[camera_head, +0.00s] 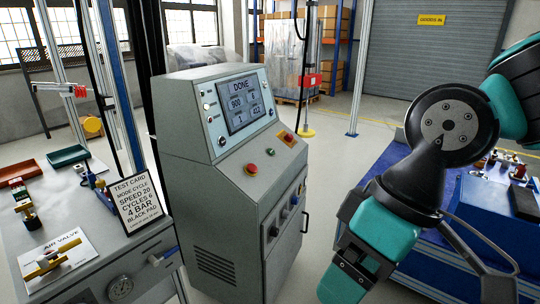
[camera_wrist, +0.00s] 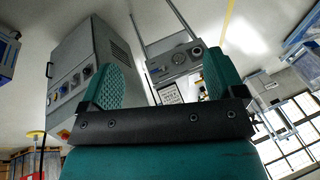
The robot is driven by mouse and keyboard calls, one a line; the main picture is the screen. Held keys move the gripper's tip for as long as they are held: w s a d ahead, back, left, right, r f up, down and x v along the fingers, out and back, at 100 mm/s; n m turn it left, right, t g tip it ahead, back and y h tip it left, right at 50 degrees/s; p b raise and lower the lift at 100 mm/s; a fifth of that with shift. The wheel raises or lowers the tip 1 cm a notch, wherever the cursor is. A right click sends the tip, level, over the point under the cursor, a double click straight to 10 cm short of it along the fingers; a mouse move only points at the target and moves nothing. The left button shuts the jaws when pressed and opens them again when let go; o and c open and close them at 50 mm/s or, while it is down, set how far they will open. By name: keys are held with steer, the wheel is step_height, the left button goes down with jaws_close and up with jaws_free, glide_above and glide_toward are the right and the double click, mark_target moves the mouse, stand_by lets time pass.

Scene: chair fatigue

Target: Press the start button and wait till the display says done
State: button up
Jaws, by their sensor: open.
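The grey control console (camera_head: 225,190) stands left of centre in the head view. Its display (camera_head: 240,103) reads "DONE" at the top, with several number boxes below. I cannot read which is the start button. My gripper (camera_head: 350,275) is right of the console, apart from it. In the wrist view, its two green pads (camera_wrist: 163,78) are spread with nothing between them.
A test card (camera_head: 137,203) and an air valve sheet (camera_head: 57,257) are on the left bench. A red emergency knob on a yellow plate (camera_head: 287,137) is at the console's right. A blue-covered table (camera_head: 420,238) stands behind my arm. Floor is open behind the console.

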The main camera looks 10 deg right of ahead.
steer(key=shift+c, duration=0.2)
jaws_close()
stand_by(0.3)
stand_by(1.3)
